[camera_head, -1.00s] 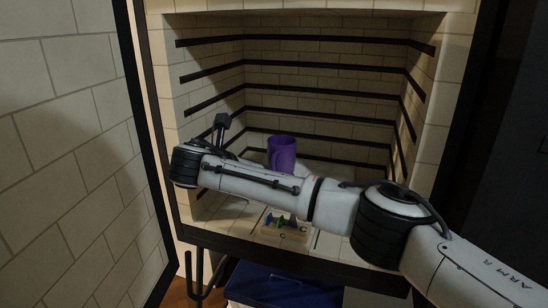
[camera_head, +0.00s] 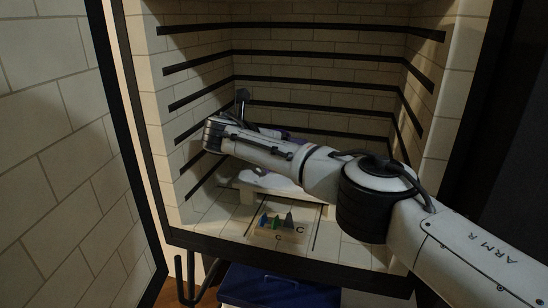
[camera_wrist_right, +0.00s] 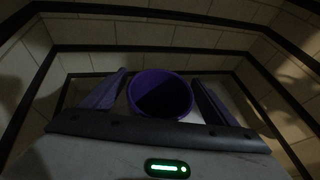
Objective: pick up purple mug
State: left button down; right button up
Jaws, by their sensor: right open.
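The purple mug (camera_wrist_right: 162,97) shows in the right wrist view with its open rim towards the camera. It lies between the two fingers of my right gripper (camera_wrist_right: 160,78), which is open; whether either finger touches it I cannot tell. A pale raised shelf (camera_head: 228,183) shows below the arm inside the kiln. My left gripper is in neither view.
The tiled kiln chamber has dark grooves along its walls. A small plaque with coloured cones (camera_head: 275,222) stands on the kiln floor in front of the shelf. A blue lidded box (camera_head: 265,287) is below the opening. The kiln's dark frame (camera_head: 290,258) edges the opening.

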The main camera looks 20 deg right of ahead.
jog(key=shift+w+d, duration=0.2)
jog(key=shift+c, duration=0.4)
jog(key=c, duration=1.3)
